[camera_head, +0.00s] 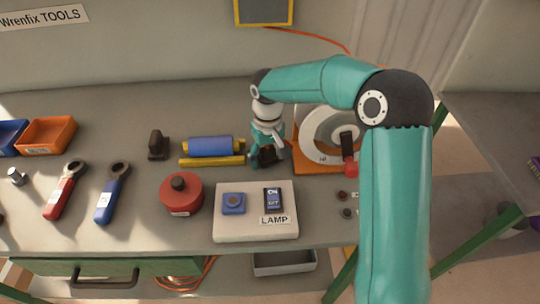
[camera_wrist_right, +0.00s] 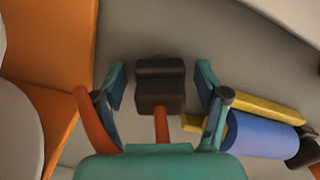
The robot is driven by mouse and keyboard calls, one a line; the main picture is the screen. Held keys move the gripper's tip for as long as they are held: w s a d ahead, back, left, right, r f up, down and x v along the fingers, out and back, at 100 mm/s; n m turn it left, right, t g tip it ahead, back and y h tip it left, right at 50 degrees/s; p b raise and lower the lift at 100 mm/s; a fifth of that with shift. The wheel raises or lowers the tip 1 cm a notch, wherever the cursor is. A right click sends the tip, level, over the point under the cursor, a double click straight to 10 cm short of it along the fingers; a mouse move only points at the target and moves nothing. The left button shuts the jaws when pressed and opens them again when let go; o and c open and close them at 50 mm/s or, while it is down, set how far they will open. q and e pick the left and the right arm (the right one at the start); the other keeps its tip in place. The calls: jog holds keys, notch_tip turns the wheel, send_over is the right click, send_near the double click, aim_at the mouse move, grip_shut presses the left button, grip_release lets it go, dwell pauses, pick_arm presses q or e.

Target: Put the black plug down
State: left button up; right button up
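The black plug (camera_wrist_right: 160,84) is between the fingers of my right gripper (camera_wrist_right: 160,82) in the right wrist view. A gap shows on each side of it, so the open fingers seem not to touch it. An orange-red piece, perhaps its cord, runs from the plug towards the gripper's palm. In the head view my right gripper (camera_head: 266,158) points down at the bench, left of the orange-based machine; a dark shape at its fingertips is mostly hidden. I cannot tell whether the plug rests fully on the bench. My left gripper is not in view.
A blue roller on a yellow base (camera_head: 210,146) stands close left of the gripper. The orange-based machine (camera_head: 325,167) is close right. In front are the lamp switch box (camera_head: 232,222) and a red round pot (camera_head: 181,196). A dark block (camera_head: 158,146) stands farther left.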

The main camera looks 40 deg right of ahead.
aim_at(268, 149)
jog(key=shift+r, duration=0.1)
notch_tip(268, 149, up, 13)
jog(key=p, duration=0.1)
dwell(0.6)
